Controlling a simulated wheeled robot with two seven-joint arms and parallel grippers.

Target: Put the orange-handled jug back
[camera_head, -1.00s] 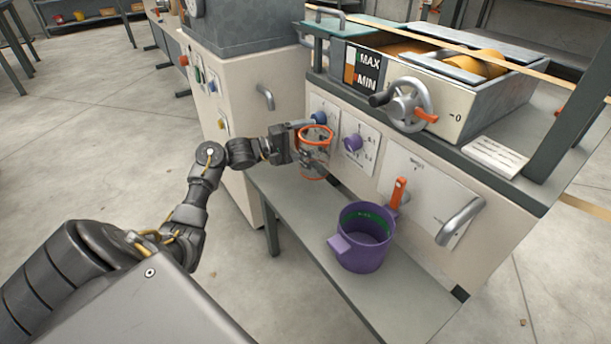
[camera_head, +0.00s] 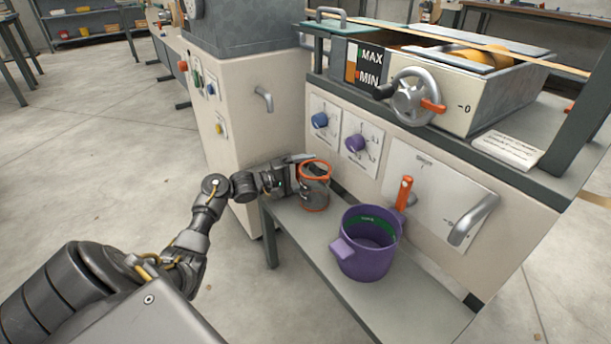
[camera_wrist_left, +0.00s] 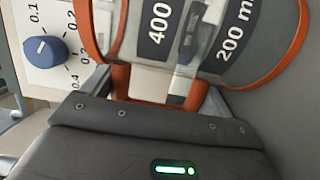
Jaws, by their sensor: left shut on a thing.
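The orange-handled jug (camera_head: 315,190) is clear with orange rims and stands upright at the left end of the grey shelf (camera_head: 335,262). I cannot tell whether its base touches the shelf. My left gripper (camera_head: 298,180) is shut on the jug's handle, coming from the left. In the left wrist view the orange handle (camera_wrist_left: 160,88) lies between the fingers, and the jug's wall (camera_wrist_left: 185,35) shows 400 and 200 ml marks. My right gripper is not in view.
A purple jug (camera_head: 364,250) stands on the shelf to the right of the clear jug. An orange lever (camera_head: 404,193) and a metal handle (camera_head: 473,220) stick out from the panel behind. Blue (camera_head: 319,120) and purple (camera_head: 355,143) knobs are above the shelf.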

